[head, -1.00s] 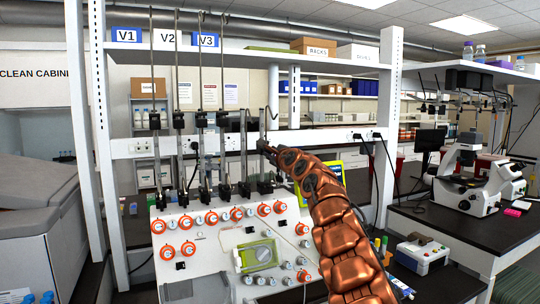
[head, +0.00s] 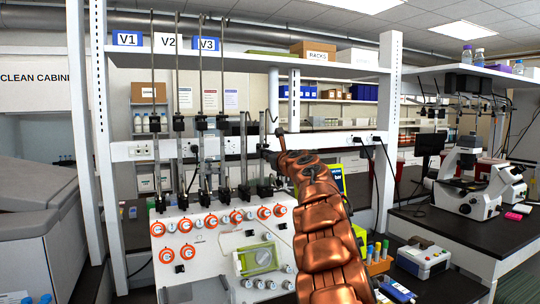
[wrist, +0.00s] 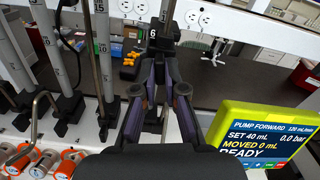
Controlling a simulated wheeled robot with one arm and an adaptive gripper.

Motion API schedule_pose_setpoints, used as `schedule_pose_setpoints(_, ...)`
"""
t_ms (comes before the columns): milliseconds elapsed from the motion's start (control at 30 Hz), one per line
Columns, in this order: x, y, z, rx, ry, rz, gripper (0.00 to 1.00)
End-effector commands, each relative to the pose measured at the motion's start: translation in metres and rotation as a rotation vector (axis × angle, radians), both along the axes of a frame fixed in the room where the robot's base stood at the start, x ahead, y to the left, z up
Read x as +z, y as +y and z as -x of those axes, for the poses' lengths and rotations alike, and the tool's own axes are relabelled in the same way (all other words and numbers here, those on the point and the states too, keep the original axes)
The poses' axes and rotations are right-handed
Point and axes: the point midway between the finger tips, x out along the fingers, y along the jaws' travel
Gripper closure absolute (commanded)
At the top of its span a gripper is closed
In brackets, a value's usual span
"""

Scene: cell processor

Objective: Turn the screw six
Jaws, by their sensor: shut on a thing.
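Screw six is on a black clamp (wrist: 160,35) marked "6", at the top middle of the wrist view. The clamp sits on a thin upright rod. My gripper (wrist: 163,62) has its two purple-lined fingers drawn together at the clamp's lower part, shut on the screw. The fingers hide most of the screw. In the head view, my gripper (head: 274,157) is at the rightmost rod of the rig, and my copper arm comes up from the bottom right.
Other rods with black clamps stand to the left, above a white panel (head: 210,243) with orange-ringed ports. A yellow-green pump display (wrist: 262,135) stands close on the right, reading "READY" and "MOVED 0 mL". A wall socket strip (wrist: 215,20) runs behind.

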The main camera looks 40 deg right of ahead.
Motion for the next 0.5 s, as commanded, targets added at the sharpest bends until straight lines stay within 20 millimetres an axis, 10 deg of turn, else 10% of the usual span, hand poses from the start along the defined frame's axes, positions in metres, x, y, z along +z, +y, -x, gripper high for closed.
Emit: schedule_pose_setpoints(500,-0.0003,0.0003,-0.0004,0.001,-0.071,-0.207,1.0)
